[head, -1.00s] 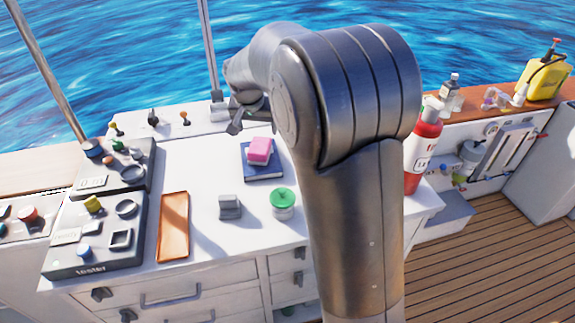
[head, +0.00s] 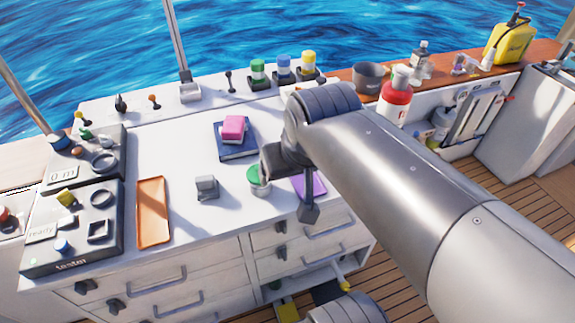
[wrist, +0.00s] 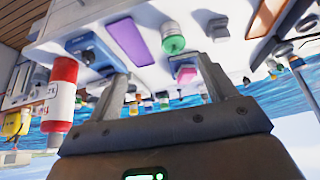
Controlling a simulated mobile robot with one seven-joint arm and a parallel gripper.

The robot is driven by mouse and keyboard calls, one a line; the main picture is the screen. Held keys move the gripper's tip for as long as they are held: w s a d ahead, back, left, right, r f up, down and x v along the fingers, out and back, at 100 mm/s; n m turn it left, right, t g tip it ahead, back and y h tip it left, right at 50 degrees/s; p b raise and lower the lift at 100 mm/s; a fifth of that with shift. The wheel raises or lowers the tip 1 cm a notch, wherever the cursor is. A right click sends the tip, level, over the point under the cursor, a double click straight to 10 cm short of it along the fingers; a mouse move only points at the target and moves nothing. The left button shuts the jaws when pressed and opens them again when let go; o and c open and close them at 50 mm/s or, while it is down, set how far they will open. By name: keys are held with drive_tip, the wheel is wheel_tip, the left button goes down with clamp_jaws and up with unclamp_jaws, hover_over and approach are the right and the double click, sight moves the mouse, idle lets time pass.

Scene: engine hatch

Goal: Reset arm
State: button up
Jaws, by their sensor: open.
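My arm reaches in from the right in the head view, bent at a joint above the counter (head: 178,225). My gripper (wrist: 165,72) shows in the wrist view with its two fingers spread and nothing between them. In the head view the arm's end is foreshortened, and the fingers are hard to make out. A jar with a green lid (head: 254,174) is partly hidden behind the arm's end. A purple tray (head: 312,186) lies just right of it, also partly covered.
A grey block (head: 206,188), an orange tray (head: 153,213) and tester panels (head: 75,225) are to the left. A red bottle (head: 395,97) and grey cup (head: 370,78) stand behind the arm.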

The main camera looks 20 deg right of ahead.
drive_tip(key=shift+s+f, duration=0.25)
drive_tip(key=shift+s, duration=0.25)
drive_tip(key=shift+s+f, duration=0.2)
drive_tip(key=shift+s, duration=0.25)
